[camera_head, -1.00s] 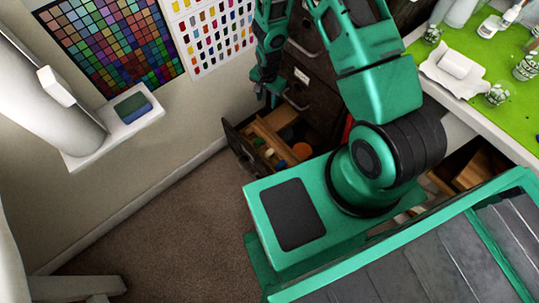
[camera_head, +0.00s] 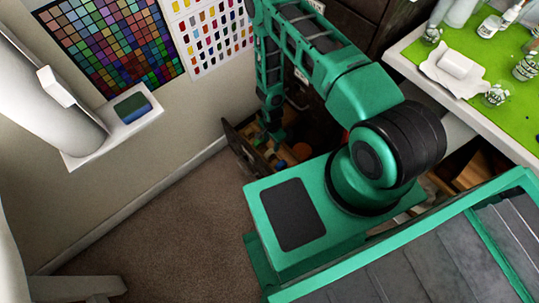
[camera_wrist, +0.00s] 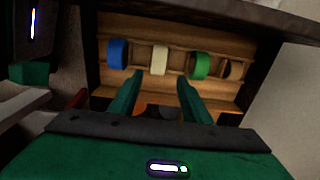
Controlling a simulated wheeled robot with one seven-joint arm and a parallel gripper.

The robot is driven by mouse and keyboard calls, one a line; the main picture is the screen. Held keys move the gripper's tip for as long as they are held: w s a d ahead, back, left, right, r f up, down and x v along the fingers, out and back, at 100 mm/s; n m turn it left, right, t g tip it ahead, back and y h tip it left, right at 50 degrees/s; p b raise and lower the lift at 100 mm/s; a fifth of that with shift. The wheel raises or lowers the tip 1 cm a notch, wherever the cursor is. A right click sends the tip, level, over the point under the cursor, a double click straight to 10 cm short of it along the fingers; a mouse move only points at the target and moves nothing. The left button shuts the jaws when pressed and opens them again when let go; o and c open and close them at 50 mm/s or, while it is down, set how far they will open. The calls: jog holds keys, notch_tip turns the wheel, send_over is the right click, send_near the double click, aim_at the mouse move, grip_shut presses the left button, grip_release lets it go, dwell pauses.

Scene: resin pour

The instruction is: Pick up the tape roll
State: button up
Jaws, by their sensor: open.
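Several tape rolls stand in a row in an open wooden drawer. In the wrist view they are a blue roll (camera_wrist: 118,53), a cream roll (camera_wrist: 159,60), a green roll (camera_wrist: 201,66) and a brown roll (camera_wrist: 232,70). I cannot tell which one the task means. My gripper (camera_wrist: 160,80) is open and empty, its fingers pointing into the drawer. The cream roll shows in line with the gap between the fingertips. In the head view my gripper (camera_head: 272,130) is over the drawer, and the rolls are small and partly hidden.
The open drawer (camera_head: 243,151) juts from a dark cabinet beside the wall. An orange round thing (camera_head: 301,151) lies nearer in it. A white table with a green mat (camera_head: 510,92) stands at right. A wall shelf (camera_head: 115,135) is at left. The carpet (camera_head: 170,225) is clear.

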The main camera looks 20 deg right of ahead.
aim_at(272, 150)
jog(key=shift+s+f, duration=0.2)
jog(key=shift+f, duration=2.75)
grip_shut()
